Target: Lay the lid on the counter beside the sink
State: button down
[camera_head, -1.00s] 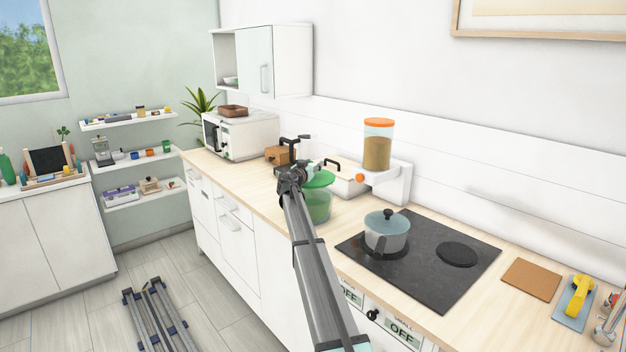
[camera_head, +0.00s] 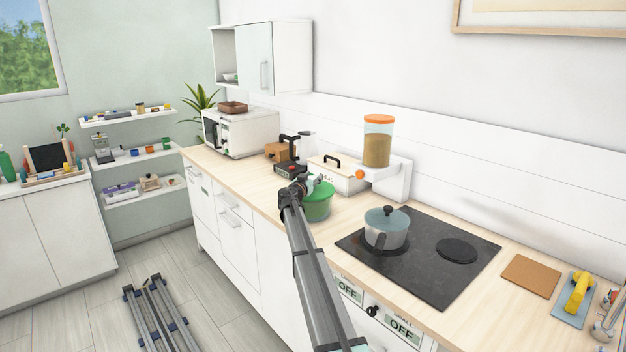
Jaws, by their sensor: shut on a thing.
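The green lid (camera_head: 321,188) shows at the top of a green see-through container (camera_head: 317,208) on the wooden counter, left of the hob. My gripper (camera_head: 309,184) is at the lid's left upper edge and appears shut on it. My arm hides the fingertips and part of the container, so I cannot tell whether the lid is apart from the rim. A pot (camera_head: 386,228) with its own blue-grey, dark-knobbed lid (camera_head: 387,216) stands on the hob. No sink basin is clearly in view.
The counter (camera_head: 245,176) has clear room towards the microwave (camera_head: 240,135). A brown board (camera_head: 531,276) and yellow object (camera_head: 579,290) lie right of the hob.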

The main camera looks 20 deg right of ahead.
jog(key=shift+f, duration=0.1)
jog(key=shift+c, duration=2.4)
grip_release()
jog(key=shift+r+p, duration=0.2)
jog(key=shift+p, duration=1)
jog(key=s+a+b, duration=0.1)
jog(key=s+a+f+b, duration=0.1)
jog(key=shift+s+a, duration=0.15)
jog(key=shift+s, duration=0.15)
jog(key=r+b+v, duration=0.1)
jog(key=b+v, duration=0.4)
jog(key=v, duration=0.7)
jog(key=shift+s+a, duration=0.25)
jog(key=shift+a, duration=0.1)
jog(key=shift+o, duration=0.7)
jog(key=shift+s+a+r, duration=0.1)
jog(key=shift+s+a, duration=0.3)
jog(key=shift+a, duration=0.05)
